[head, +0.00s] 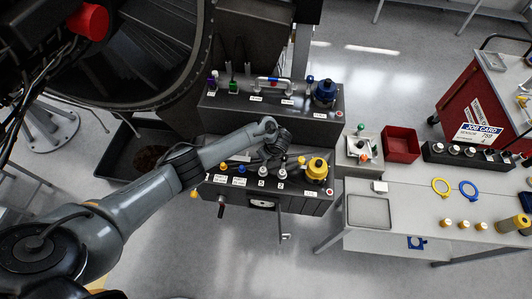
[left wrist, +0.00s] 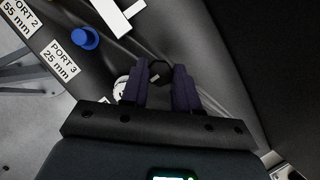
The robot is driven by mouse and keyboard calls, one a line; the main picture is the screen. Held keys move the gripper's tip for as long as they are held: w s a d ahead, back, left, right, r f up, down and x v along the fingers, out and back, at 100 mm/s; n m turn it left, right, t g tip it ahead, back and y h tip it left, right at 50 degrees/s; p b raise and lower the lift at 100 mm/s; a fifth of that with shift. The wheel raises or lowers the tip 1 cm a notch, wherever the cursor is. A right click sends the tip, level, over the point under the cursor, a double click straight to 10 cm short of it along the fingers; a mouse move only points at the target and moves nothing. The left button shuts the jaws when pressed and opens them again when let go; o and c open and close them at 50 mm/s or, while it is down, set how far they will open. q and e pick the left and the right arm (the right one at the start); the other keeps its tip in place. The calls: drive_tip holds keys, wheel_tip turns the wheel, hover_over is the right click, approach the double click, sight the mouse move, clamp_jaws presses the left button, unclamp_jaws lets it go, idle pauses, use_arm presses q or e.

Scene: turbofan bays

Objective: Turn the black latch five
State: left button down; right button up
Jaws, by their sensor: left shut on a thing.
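In the left wrist view, the two dark fingers of my left gripper (left wrist: 160,88) are closed on either side of a black hexagonal knob (left wrist: 159,68), which I take to be the black latch. No number for it is readable there. In the head view, my left arm reaches in from the left and its wrist is over the black fixture (head: 273,200) with the yellow cap. The wrist hides the fingers and the knob there. My right gripper is not in view.
A blue plug (left wrist: 85,38) by the "PORT 3 25 mm" label and a partly hidden white round part (left wrist: 119,88) lie close to the fingers. A second black fixture (head: 222,103) stands behind. A grey table (head: 402,222) and red bin (head: 401,145) are to the right.

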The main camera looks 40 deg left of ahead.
use_arm(q)
drive_tip(key=c, duration=0.8)
unclamp_jaws()
drive_tip(key=shift+c, duration=0.2)
drive_tip(key=w+p+v, duration=0.1)
drive_tip(key=p+v, duration=0.2)
drive_tip(key=v, duration=0.7)
drive_tip(key=shift+s+r, duration=0.45)
drive_tip(key=shift+s, duration=0.05)
drive_tip(key=shift+d, duration=0.15)
